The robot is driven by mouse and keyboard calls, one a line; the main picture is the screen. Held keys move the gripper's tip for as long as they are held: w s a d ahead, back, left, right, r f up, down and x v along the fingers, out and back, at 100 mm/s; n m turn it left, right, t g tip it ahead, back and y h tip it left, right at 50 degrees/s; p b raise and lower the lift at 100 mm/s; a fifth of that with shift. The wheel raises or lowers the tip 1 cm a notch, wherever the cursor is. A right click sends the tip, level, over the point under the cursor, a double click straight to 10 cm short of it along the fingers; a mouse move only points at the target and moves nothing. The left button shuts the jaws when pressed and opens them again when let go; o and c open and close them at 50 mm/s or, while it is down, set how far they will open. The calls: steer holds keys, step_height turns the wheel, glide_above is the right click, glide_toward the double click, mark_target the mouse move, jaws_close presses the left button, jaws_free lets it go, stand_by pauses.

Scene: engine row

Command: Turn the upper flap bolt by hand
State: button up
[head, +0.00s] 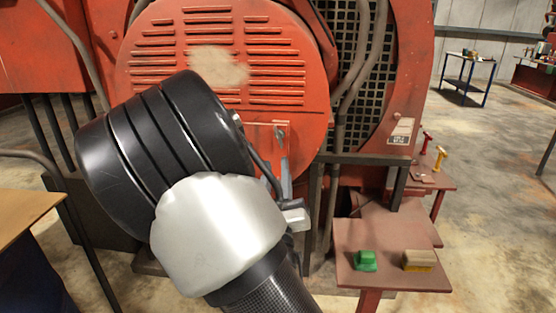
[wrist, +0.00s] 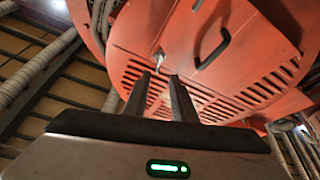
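The round red louvred cover (head: 140,58) fills the middle of the head view behind my arm. A small grey bolt or latch (head: 279,132) shows at its lower right, on a flap edged with a bright line. In the wrist view the bolt (wrist: 158,56) stands out from the red flap (wrist: 245,50), just beyond my fingertips. My gripper (wrist: 155,76) is open, its two dark fingers apart with nothing clearly between them. Its fingers show partly in the head view (head: 283,165), below the bolt. I cannot tell whether they touch it.
A black handle (wrist: 212,48) sits on the flap right of the bolt. Hoses and a dark grille (head: 350,60) stand right of the cover. A red shelf (head: 385,282) holds a green item (head: 365,260) and a brush-like block (head: 417,260). Open floor lies at the right.

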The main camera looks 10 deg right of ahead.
mark_target(278, 139)
steer(key=b+x, duration=0.1)
steer(key=x, duration=0.8)
steer(key=shift+w+d, duration=0.1)
steer(key=shift+d, duration=0.1)
jaws_close()
steer(key=f+m+b, duration=0.1)
steer(key=m+b, duration=0.1)
steer(key=b, duration=0.1)
steer(key=shift+h, duration=0.4)
steer(key=m+h+b, duration=0.1)
steer(key=m+b, duration=0.1)
steer(key=shift+r+m+h+b, duration=0.1)
steer(key=shift+m+h+b, duration=0.2)
steer(key=shift+m+b, duration=0.1)
steer(key=shift+a+r+m+g+h, duration=0.1)
steer(key=shift+r+m+g+h, duration=0.25)
steer(key=shift+m, duration=0.35)
jaws_free()
